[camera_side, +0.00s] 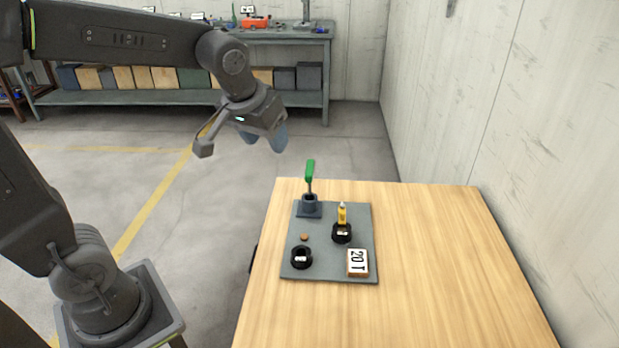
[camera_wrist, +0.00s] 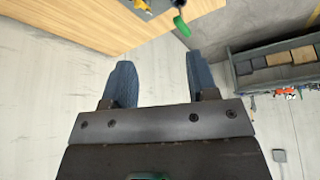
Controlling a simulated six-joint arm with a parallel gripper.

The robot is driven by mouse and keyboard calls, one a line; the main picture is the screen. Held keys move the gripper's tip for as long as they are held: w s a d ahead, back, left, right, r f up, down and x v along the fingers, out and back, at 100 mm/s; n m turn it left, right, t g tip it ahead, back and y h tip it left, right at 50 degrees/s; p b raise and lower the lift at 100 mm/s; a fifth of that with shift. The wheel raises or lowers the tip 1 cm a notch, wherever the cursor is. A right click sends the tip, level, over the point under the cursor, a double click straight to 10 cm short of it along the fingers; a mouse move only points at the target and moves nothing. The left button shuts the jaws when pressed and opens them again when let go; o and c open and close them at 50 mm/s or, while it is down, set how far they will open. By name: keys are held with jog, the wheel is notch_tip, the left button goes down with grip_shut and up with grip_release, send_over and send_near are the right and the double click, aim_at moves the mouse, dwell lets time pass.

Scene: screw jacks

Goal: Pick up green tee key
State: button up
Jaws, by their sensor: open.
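The green tee key (camera_side: 310,171) stands upright in a dark socket block (camera_side: 309,207) at the back left of a grey mat (camera_side: 329,267). Its green handle is at the top and a thin dark shaft runs down into the block. In the wrist view the green handle (camera_wrist: 181,26) shows at the top, beyond the fingers. My gripper (camera_side: 264,140) is up and to the left of the key, above the floor behind the table edge, apart from everything. In the wrist view its two blue fingers (camera_wrist: 160,80) are spread with nothing between them.
On the mat stand a yellow-topped screw jack (camera_side: 342,218) in a black ring, another black ring (camera_side: 301,258), a small orange-brown disc (camera_side: 304,237) and a "20 T" block (camera_side: 357,263). The wooden table (camera_side: 440,270) is clear to the right. A workbench (camera_side: 280,34) stands far behind.

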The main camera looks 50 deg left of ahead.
jog(key=w+a+f+n, duration=0.2)
jog(key=w+a+f, duration=0.1)
jog(key=w, duration=0.5)
jog(key=n+g+y, duration=0.2)
jog(key=n, duration=0.1)
send_near(310, 167)
jog(key=x, duration=0.5)
jog(key=shift+a+f, duration=0.15)
jog(key=shift+f, duration=0.25)
jog(key=shift+x, duration=3.2)
jog(key=shift+w, duration=0.1)
jog(key=shift+c, duration=0.5)
grip_shut()
jog(key=shift+r, duration=0.1)
